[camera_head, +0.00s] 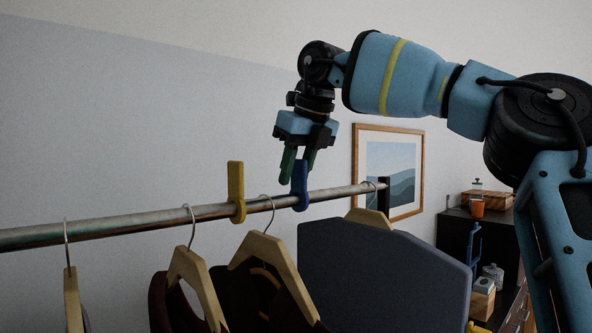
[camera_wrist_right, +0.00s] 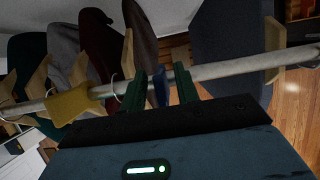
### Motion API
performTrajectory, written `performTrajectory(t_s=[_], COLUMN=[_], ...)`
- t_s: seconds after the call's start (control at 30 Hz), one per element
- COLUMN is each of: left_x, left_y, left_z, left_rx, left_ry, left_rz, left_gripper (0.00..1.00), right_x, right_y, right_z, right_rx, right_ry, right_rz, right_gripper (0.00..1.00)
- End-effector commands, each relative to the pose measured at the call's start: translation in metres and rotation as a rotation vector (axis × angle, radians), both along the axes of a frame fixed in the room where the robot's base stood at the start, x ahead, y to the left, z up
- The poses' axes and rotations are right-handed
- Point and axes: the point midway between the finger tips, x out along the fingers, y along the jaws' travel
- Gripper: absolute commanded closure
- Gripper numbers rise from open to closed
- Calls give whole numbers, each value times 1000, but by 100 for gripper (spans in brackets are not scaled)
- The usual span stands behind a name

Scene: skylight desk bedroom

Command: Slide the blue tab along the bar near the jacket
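The blue tab (camera_head: 300,187) is hooked on the metal bar (camera_head: 335,191), just left of the grey-blue jacket (camera_head: 380,275). The jacket hangs from the bar on a wooden hanger (camera_head: 369,218). My right gripper (camera_head: 299,164) points down over the bar with its green fingers on either side of the tab's upper part. In the right wrist view, the blue tab (camera_wrist_right: 159,90) stands between the open fingers (camera_wrist_right: 160,82), with a narrow gap on each side. My left gripper is not in view.
A yellow tab (camera_head: 236,190) sits on the bar to the left. Dark red garments (camera_head: 165,305) hang on wooden hangers left of the jacket. A framed picture (camera_head: 405,160) is on the wall behind. A dark cabinet (camera_head: 455,232) stands at the right.

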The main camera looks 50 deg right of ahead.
Motion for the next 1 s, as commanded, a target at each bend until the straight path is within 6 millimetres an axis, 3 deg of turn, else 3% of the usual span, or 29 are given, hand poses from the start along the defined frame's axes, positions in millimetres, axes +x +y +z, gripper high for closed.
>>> performTrajectory(t_s=[0.23, 0.63, 1.0], left_x=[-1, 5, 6], left_y=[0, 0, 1], left_z=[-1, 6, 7], left_rx=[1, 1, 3], left_ry=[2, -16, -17], left_rz=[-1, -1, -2], left_gripper=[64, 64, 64], right_x=[-3, -26, -30], right_y=[0, 3, 3], right_z=[9, 64, 72], right_rx=[-1, 0, 0], right_ry=[-1, -5, 1], right_rz=[-1, 0, 0], right_gripper=[69, 69, 69])
